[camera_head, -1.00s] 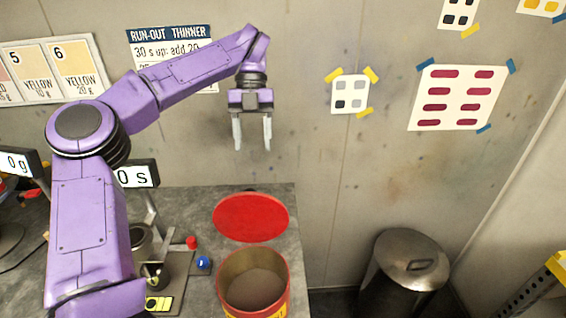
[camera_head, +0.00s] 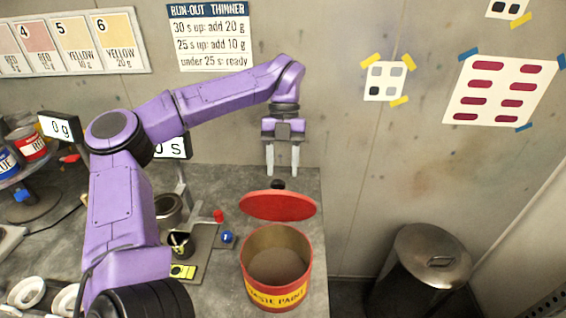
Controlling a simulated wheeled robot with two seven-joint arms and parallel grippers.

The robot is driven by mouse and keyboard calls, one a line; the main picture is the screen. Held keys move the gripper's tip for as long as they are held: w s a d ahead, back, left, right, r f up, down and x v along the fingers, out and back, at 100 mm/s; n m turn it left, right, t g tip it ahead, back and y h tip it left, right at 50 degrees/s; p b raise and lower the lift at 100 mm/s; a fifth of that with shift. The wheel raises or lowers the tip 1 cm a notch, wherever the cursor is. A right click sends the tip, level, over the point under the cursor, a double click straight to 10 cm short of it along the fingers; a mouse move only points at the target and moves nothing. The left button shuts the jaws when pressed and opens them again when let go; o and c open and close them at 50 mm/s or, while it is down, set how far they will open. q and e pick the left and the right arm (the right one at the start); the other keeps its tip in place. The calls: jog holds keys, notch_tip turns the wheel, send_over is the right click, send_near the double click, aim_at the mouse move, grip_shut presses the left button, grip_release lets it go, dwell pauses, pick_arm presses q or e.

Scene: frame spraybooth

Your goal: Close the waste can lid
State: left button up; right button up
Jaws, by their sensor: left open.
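The red waste can (camera_head: 276,292), marked with a yellow "WASTE PAINT" band, stands at the right end of the grey bench. Its mouth is open and its inside shows. Its round red lid (camera_head: 277,206) stands raised behind the mouth, leaning back. A small dark knob (camera_head: 278,185) shows just behind the lid's far edge. My left gripper (camera_head: 283,172) is open and empty, fingers pointing down, above and behind the lid. I cannot tell whether the fingertips touch the knob or lid; they look apart from it. My right gripper is not in view.
Left of the can are a red cap (camera_head: 218,215), a blue item (camera_head: 227,237) and metal cups (camera_head: 167,208). A display reading 0 g (camera_head: 60,128) and paint tins (camera_head: 30,143) stand further left. A metal bin (camera_head: 422,268) stands on the floor at right.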

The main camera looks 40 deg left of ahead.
pick_arm(q)
jog(key=shift+s+d+r, duration=0.1)
jog(key=shift+s+r, duration=0.1)
jog(key=shift+s, duration=0.25)
jog(key=shift+s+r, duration=0.2)
jog(key=shift+s, duration=0.25)
grip_shut()
jog(key=shift+w+d+f, duration=0.1)
jog(key=shift+w, duration=0.15)
jog(key=shift+w, duration=0.1)
jog(key=shift+o, duration=1.8)
grip_release()
